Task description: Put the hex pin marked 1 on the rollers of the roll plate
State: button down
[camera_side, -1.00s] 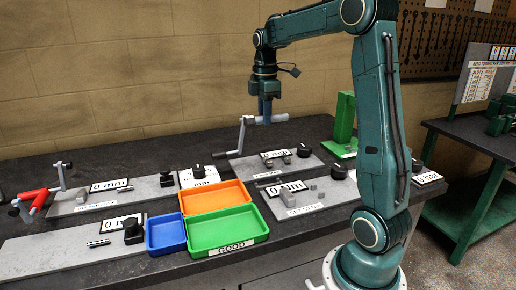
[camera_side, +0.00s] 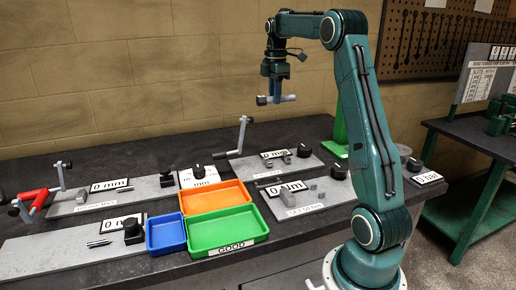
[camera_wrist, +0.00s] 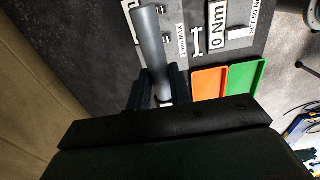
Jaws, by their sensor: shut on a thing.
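My gripper (camera_side: 275,92) is shut on a grey cylindrical pin (camera_side: 287,98), held roughly level in the air above the back of the bench. The pin's left end looks darker in the side view. In the wrist view the pin (camera_wrist: 152,45) points away from between the dark fingers (camera_wrist: 155,95). No mark 1 is legible on it. A grey plate (camera_side: 262,170) with a 0 mm display and small round parts (camera_side: 303,151) stands below; it looks like the roll plate. The pin is well clear of it. In the wrist view the pin hides part of what lies below.
A crank (camera_side: 241,135) rises at that plate's left. A green upright (camera_side: 341,120) stands right of it. Orange (camera_side: 216,196), blue (camera_side: 166,234) and green (camera_side: 228,231) trays stand in front. Another grey plate (camera_side: 290,205) carries blocks and a 0 Nm display.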

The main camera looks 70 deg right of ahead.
notch_tip(320, 180, down, 16)
jog(key=shift+r, duration=0.15)
dwell(0.6)
jog(key=shift+f, duration=2.15)
jog(key=shift+f, duration=0.25)
jog(key=c, duration=1.3)
grip_release()
jog(key=shift+o, duration=0.2)
jog(key=shift+r, duration=0.1)
